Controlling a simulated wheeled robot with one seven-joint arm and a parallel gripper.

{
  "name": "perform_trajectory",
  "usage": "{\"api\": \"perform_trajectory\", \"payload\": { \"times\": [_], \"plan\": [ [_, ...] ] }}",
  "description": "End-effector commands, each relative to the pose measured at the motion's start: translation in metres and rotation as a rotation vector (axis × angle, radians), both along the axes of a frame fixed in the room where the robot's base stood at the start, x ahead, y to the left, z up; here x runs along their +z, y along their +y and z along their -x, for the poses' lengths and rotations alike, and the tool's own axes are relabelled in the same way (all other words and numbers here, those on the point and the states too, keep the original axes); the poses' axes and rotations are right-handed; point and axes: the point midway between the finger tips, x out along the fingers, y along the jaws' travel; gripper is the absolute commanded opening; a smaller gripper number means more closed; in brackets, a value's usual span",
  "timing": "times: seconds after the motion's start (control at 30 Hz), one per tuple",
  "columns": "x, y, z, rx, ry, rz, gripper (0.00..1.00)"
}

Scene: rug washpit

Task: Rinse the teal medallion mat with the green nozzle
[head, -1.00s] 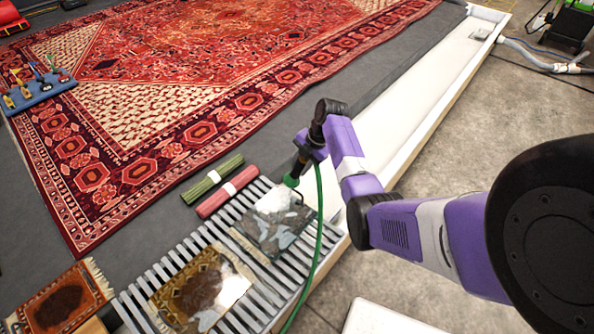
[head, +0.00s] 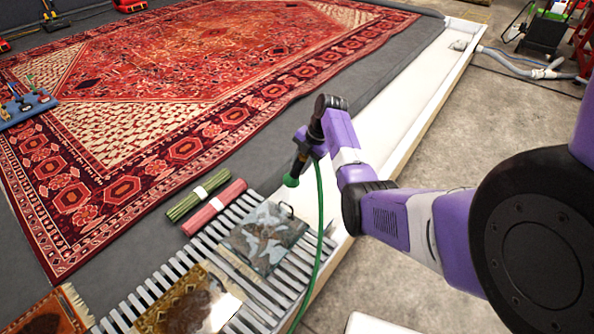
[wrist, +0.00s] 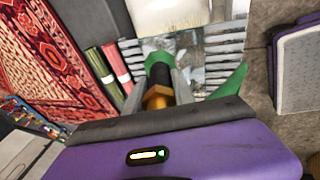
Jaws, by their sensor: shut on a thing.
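The teal medallion mat (head: 250,243) lies flat on the slatted rack, grey-teal with pale and brownish patches. Whether the patches are pattern or residue, I cannot tell. A dark, thin loop shows at its far right edge. My gripper (head: 304,150) is shut on the green nozzle (head: 291,181), above the mat's far side and apart from it. The nozzle tip points down. In the wrist view, the nozzle (wrist: 157,74) shows a green end, black body and brass collar between the fingers, and hides part of the mat (wrist: 190,57). No spray is clearly visible.
The green hose (head: 319,215) hangs down along the rack's right side. A brown mat (head: 190,305) with a white patch lies nearer on the slatted rack (head: 222,268). Green (head: 197,194) and pink (head: 215,207) rolls lie behind. A white trough (head: 425,90) runs along the right.

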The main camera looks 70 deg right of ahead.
Motion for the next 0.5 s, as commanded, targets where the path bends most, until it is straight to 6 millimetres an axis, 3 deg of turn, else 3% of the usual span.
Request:
{"api": "perform_trajectory", "payload": {
  "times": [0.5],
  "plan": [
    [-0.002, -0.032, 0.009, -0.002, -0.002, 0.001, 0.0]
  ]
}}
